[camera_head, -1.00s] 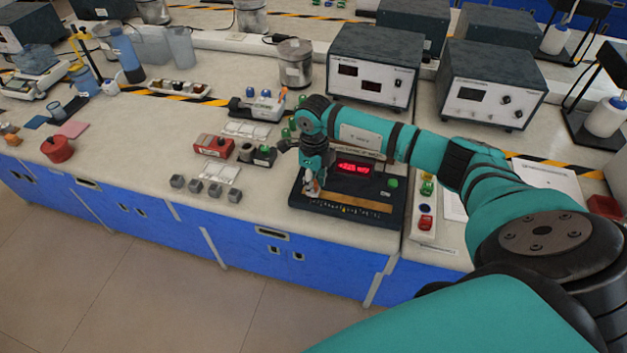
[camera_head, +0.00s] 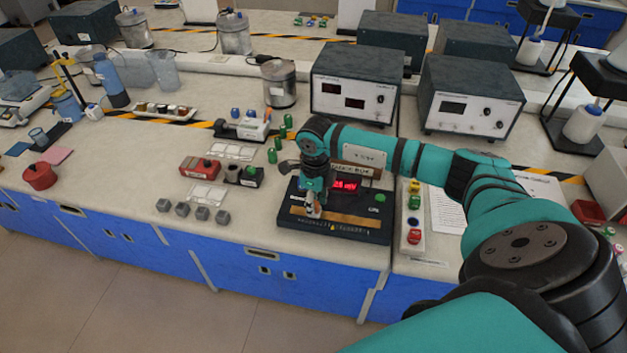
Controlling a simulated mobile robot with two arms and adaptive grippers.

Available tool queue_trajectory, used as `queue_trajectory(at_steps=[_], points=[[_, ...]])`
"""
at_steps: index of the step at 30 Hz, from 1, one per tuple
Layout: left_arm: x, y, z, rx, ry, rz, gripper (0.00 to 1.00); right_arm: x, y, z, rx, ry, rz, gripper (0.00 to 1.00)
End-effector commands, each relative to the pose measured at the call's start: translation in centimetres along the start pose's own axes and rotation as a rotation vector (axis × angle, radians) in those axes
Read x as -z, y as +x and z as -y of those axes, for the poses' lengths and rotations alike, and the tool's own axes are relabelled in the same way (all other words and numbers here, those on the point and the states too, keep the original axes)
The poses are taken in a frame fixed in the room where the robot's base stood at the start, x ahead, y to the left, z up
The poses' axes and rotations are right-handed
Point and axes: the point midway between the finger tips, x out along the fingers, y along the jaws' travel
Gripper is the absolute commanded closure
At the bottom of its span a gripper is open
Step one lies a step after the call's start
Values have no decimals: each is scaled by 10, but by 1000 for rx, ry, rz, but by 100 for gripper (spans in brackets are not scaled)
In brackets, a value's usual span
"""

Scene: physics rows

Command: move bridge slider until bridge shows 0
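The bridge (camera_head: 372,236) is a dark flat box on the bench with a tan strip (camera_head: 352,230) along its front. Its red lit display (camera_head: 345,185) shows a small number that looks like 2.8 mV; I cannot read its sign surely. My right gripper (camera_head: 313,207) points down over the left part of the strip, at a small pale and orange piece that looks like the slider (camera_head: 312,212). The fingers hide most of that piece, and I cannot tell whether they are closed on it. My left gripper is out of view.
Grey cubes (camera_head: 202,213) and a red block (camera_head: 198,167) lie left of the bridge. A strip with coloured buttons (camera_head: 413,222) lies close on its right. Two instrument boxes (camera_head: 354,82) (camera_head: 470,97) stand behind. The bench's front edge is just before the bridge.

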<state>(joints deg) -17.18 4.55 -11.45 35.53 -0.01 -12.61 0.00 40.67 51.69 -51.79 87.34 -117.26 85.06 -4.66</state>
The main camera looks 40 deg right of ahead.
Motion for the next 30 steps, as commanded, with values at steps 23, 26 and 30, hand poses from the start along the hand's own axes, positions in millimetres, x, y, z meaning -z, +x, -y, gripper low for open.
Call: queue_trajectory(at_steps=[23,26,30], points=[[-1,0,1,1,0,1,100,0,-73,0,1,-2,3,52],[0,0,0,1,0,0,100,0,-92,1,2,0,3,52],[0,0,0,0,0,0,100,0,-110,1,1,1,2,52]])
